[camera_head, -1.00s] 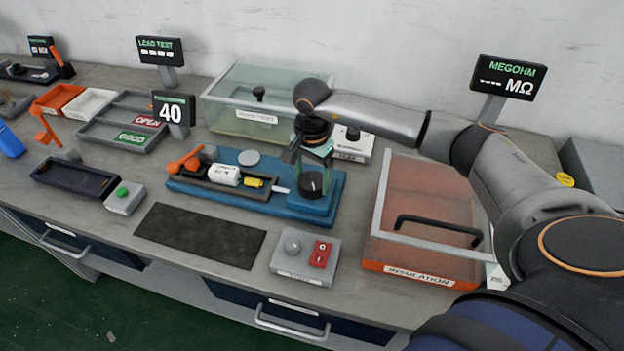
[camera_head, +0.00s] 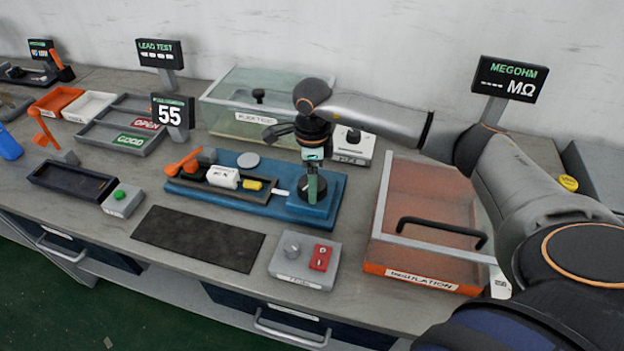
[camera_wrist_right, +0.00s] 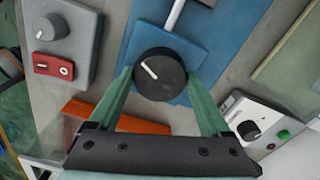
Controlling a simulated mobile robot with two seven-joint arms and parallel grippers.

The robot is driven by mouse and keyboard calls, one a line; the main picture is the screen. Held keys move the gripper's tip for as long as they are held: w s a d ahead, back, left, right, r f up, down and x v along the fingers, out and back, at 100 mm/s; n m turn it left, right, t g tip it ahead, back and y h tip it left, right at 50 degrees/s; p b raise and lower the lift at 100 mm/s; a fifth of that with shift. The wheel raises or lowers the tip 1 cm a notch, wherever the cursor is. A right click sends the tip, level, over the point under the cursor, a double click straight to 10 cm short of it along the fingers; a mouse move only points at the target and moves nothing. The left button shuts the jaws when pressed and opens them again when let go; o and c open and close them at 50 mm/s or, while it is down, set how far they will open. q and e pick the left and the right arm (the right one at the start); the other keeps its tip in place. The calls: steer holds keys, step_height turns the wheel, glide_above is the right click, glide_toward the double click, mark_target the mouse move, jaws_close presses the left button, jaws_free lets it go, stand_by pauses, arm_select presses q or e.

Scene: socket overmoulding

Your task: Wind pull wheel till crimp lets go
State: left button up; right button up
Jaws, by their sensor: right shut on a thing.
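The pull wheel is a black round knob with a white line (camera_wrist_right: 160,74), at the right end of the blue pull tester base (camera_head: 334,188). My right gripper (camera_wrist_right: 158,80) is shut on its sides, coming from above; in the head view the gripper (camera_head: 312,192) hides most of the wheel. A white plug (camera_head: 223,177) and a yellow piece (camera_head: 253,184) lie in the base's dark channel, with a white rod (camera_head: 279,192) between them and the wheel. An orange lever (camera_head: 184,161) stands at the left end. My left gripper is out of view.
An orange insulation box (camera_head: 420,276) with a black handle is to the right. A glass-lidded box (camera_head: 258,116) stands behind. A switch box with a red panel (camera_head: 305,262) and a dark mat (camera_head: 198,238) lie in front.

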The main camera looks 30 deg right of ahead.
steer(key=shift+d+r+m, duration=0.1)
steer(key=shift+d+m, duration=0.05)
steer(key=shift+m, duration=0.95)
steer(key=shift+w, duration=0.1)
steer(key=o, duration=1.2)
step_height(320, 180, up, 12)
steer(key=shift+r+b, duration=0.25)
steer(key=shift+b, duration=0.1)
